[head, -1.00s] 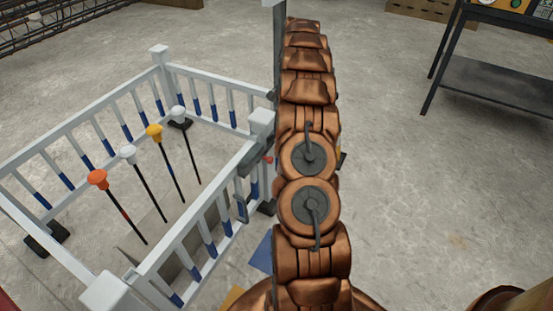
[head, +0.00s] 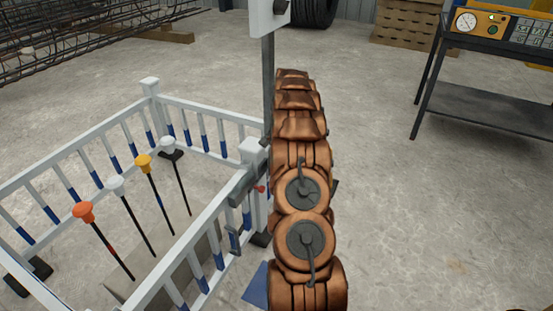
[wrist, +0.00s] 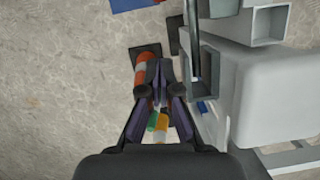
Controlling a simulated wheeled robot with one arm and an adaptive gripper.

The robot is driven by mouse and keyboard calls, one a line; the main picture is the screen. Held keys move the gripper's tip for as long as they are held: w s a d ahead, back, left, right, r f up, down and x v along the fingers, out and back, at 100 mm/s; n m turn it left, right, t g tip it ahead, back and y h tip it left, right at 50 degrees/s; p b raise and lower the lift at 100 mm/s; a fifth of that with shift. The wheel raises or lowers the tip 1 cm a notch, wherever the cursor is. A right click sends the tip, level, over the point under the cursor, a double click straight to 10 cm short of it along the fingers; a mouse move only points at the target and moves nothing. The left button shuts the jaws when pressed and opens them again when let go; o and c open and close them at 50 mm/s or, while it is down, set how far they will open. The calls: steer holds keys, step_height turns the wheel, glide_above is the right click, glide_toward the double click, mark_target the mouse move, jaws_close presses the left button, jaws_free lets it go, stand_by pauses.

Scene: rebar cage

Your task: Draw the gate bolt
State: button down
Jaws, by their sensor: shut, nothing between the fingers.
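The white railed pen (head: 80,150) has a gate side at its near right. A grey square-section bracket (head: 246,183) sits there by the corner post (head: 253,155), with a small red knob (head: 261,189) at its right. I cannot tell which part is the bolt itself. In the wrist view, my gripper (wrist: 160,70) is shut and empty, left of a hollow grey bracket (wrist: 203,82) on the white post (wrist: 280,95). It appears apart from the bracket. In the head view, my arm hides the gripper.
Several rods with coloured knobs, one with an orange knob (head: 83,211), stand inside the pen. A grey upright pole (head: 268,85) carries a white box (head: 268,15). A dark bench (head: 480,105) stands at the right. The floor between bench and arm is clear.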

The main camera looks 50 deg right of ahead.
steer(key=a+f+b, duration=0.2)
steer(key=a+f, duration=0.2)
steer(key=a, duration=0.1)
steer(key=shift+s+f, duration=0.15)
steer(key=shift+s, duration=0.3)
steer(key=shift+a, duration=0.1)
